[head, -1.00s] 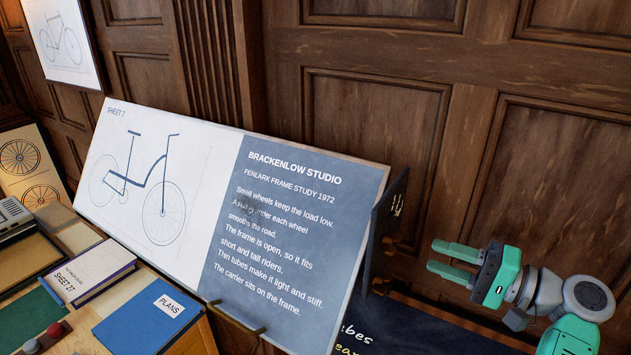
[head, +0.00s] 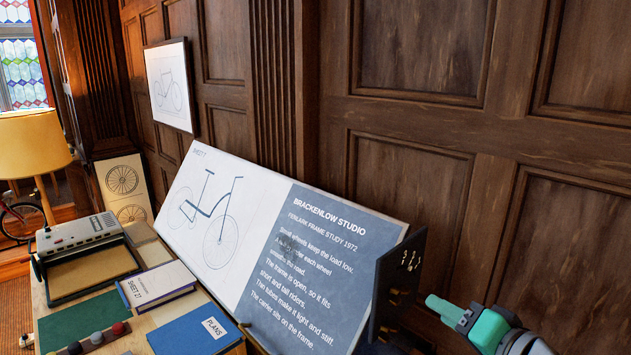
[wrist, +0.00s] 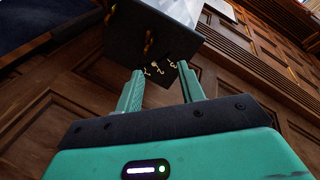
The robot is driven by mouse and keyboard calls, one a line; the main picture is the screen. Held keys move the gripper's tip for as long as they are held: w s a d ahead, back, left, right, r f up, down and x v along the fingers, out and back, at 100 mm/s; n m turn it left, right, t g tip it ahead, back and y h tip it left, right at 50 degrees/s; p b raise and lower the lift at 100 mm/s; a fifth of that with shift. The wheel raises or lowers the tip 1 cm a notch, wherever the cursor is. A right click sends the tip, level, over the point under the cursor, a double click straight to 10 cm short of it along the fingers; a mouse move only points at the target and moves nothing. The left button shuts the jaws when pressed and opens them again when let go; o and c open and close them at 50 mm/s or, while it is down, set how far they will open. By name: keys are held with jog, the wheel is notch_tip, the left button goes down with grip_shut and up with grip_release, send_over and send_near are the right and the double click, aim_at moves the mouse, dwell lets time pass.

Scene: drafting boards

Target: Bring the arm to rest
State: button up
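My gripper (head: 432,303) is at the lower right of the head view, beside the dark hook panel (head: 398,283) at the right end of the display board. In the wrist view its two green fingers stand apart with nothing between them (wrist: 160,85). The hook panel also shows past the fingertips in the wrist view (wrist: 150,30), with several small brass hooks on it. I cannot tell how far the fingertips are from the panel. The gripper's lower part and arm run out of the head view at the bottom right.
The tilted display board (head: 262,205) has a dark smudge (head: 291,248) over its text. Left of it are a desk with a blue folder (head: 195,333), a book (head: 157,283), a grey machine (head: 78,235) and a lamp (head: 30,145). Wood panelling (head: 420,130) stands behind.

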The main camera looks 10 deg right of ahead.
jog(key=a+r+n+t+h+p, duration=0.2)
jog(key=a+r, duration=0.6)
jog(key=a, duration=0.2)
jog(key=s+a+r+n+t+h+p, duration=0.1)
jog(key=s+a+r+n+t, duration=0.4)
jog(key=s+a+r, duration=1.2)
jog(key=a+r+t+p, duration=0.1)
jog(key=a+r+t, duration=0.1)
jog(key=a+t, duration=0.1)
jog(key=shift+r+n, duration=0.3)
jog(key=shift+r, duration=0.05)
